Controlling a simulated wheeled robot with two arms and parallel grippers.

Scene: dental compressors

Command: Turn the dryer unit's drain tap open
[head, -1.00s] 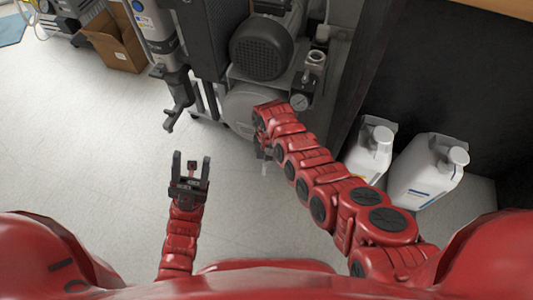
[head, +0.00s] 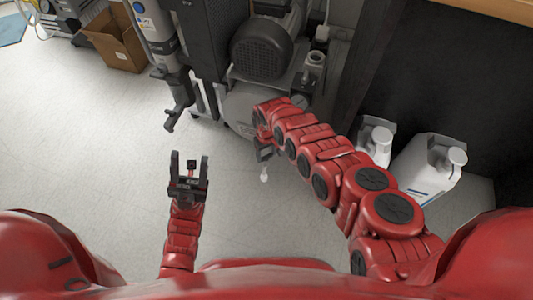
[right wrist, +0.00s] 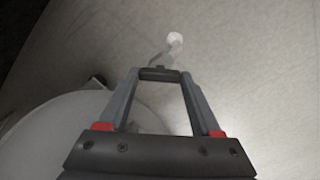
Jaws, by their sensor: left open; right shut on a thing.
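My right gripper (head: 264,153) is beside the front of the compressor's round grey tank (head: 243,105). In the right wrist view its jaws (right wrist: 160,75) are closed at the tips on a small piece. The piece has a thin bent stem and a pale round end (right wrist: 174,39) that sticks out beyond the jaws. It also shows in the head view (head: 264,178). I cannot tell whether it is the drain tap's handle. The dryer column (head: 160,32) stands left, with a black angled fitting (head: 178,112) below it. My left gripper (head: 188,170) is open and empty over the floor.
The compressor motor (head: 262,47) sits above the tank. Two white jugs (head: 428,168) (head: 374,140) stand at right by a dark cabinet. A cardboard box (head: 118,42) is at back left. The floor at left is clear.

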